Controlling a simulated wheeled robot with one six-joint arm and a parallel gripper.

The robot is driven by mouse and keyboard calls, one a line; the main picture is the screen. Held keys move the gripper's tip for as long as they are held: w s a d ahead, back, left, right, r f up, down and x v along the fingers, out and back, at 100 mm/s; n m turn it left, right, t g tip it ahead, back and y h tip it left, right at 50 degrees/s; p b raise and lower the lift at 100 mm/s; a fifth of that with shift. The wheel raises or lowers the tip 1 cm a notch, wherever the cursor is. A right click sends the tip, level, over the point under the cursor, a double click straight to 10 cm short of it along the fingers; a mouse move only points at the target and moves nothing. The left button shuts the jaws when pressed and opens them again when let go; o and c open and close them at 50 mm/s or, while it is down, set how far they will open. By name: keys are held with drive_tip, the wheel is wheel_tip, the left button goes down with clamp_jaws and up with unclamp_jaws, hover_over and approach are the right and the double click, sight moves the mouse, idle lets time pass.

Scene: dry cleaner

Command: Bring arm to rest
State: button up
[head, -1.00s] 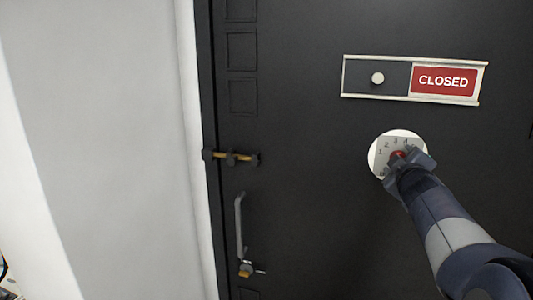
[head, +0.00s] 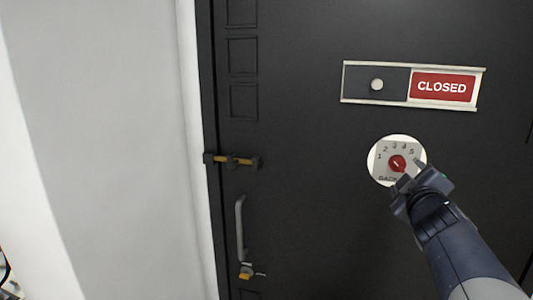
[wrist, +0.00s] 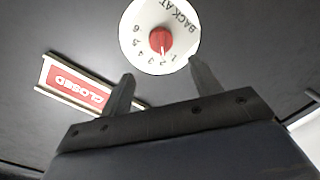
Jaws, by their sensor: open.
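My gripper (head: 413,175) is open and empty, just below and to the right of the red dial knob (head: 397,163) in the head view. In the wrist view both fingers of my gripper (wrist: 157,82) stand apart, and the red knob (wrist: 160,40) lies beyond their tips, clear of them. The knob sits on a round white dial plate (head: 380,151) with numbers and the words "BACK AT", on a dark door (head: 310,200). My arm reaches in from the lower right.
A sliding sign (head: 443,87) above the dial reads CLOSED in red. A bolt latch (head: 232,160) and a door handle (head: 240,230) are on the door's left side. A pale wall (head: 110,150) stands left of the door. The door's middle is clear.

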drive_tip(key=x, duration=0.9)
drive_tip(key=shift+w+d+f+b, duration=0.1)
drive_tip(key=shift+w+f+b, duration=0.15)
drive_tip(key=shift+w+b, duration=0.15)
drive_tip(key=shift+w+m, duration=0.1)
drive_tip(key=shift+m, duration=0.2)
drive_tip(key=shift+s+r+m+p, duration=0.1)
drive_tip(key=shift+m+p, duration=0.1)
drive_tip(key=shift+m, duration=0.3)
drive_tip(key=shift+s+m+p, duration=0.1)
drive_tip(key=shift+m+p, duration=0.05)
drive_tip(key=shift+m, duration=0.35)
drive_tip(key=m, duration=0.3)
drive_tip(key=shift+d+m+y, duration=0.1)
drive_tip(key=shift+m+y, duration=0.2)
drive_tip(key=m, duration=0.5)
drive_tip(key=shift+d+m+t, duration=0.1)
drive_tip(key=shift+m+t, duration=0.2)
drive_tip(key=shift+t, duration=0.1)
approach(400, 166)
drive_tip(key=x, duration=0.3)
